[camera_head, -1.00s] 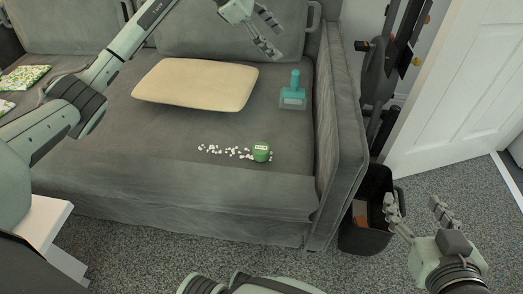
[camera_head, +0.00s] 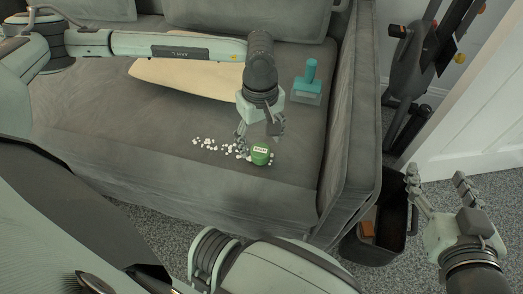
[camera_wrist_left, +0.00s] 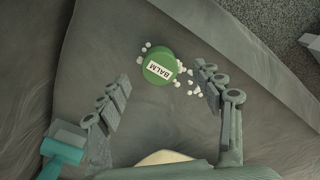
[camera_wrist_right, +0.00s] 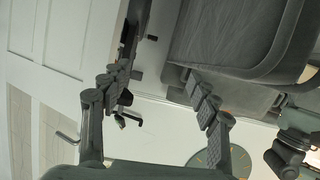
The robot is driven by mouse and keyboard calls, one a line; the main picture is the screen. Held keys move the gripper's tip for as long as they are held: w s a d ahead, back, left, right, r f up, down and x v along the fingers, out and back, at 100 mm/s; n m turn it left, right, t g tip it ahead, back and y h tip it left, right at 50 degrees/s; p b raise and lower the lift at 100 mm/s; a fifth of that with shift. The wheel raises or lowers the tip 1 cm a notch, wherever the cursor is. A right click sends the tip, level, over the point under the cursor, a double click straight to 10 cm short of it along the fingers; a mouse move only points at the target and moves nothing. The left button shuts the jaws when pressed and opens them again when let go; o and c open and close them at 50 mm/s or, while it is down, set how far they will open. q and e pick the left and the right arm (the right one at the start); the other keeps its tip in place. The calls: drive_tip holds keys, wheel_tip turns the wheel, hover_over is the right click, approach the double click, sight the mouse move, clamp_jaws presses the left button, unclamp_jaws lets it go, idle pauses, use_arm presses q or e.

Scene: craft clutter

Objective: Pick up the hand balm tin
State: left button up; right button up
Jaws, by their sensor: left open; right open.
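The hand balm tin (camera_head: 260,157) is a small green round tin with a white label on the sofa seat, near its front edge. In the left wrist view the tin (camera_wrist_left: 159,69) lies ahead, between the lines of the fingers and beyond their tips, its label reading BALM. My left gripper (camera_head: 258,136) is open and empty, just above and behind the tin. In the left wrist view its fingers (camera_wrist_left: 160,88) are spread wide. My right gripper (camera_head: 440,188) is open and empty at the right, over the floor beside the sofa.
White bits (camera_head: 212,144) lie scattered beside the tin. The sofa arm (camera_head: 352,120) rises at the right. A dark bin (camera_head: 388,240) stands on the floor near my right gripper.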

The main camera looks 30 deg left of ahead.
sight(260, 150)
use_arm(q)
wheel_tip(260, 150, down, 4)
drive_tip(key=shift+f, duration=0.25)
drive_tip(key=shift+c, duration=0.2)
drive_tip(key=c, duration=1.2)
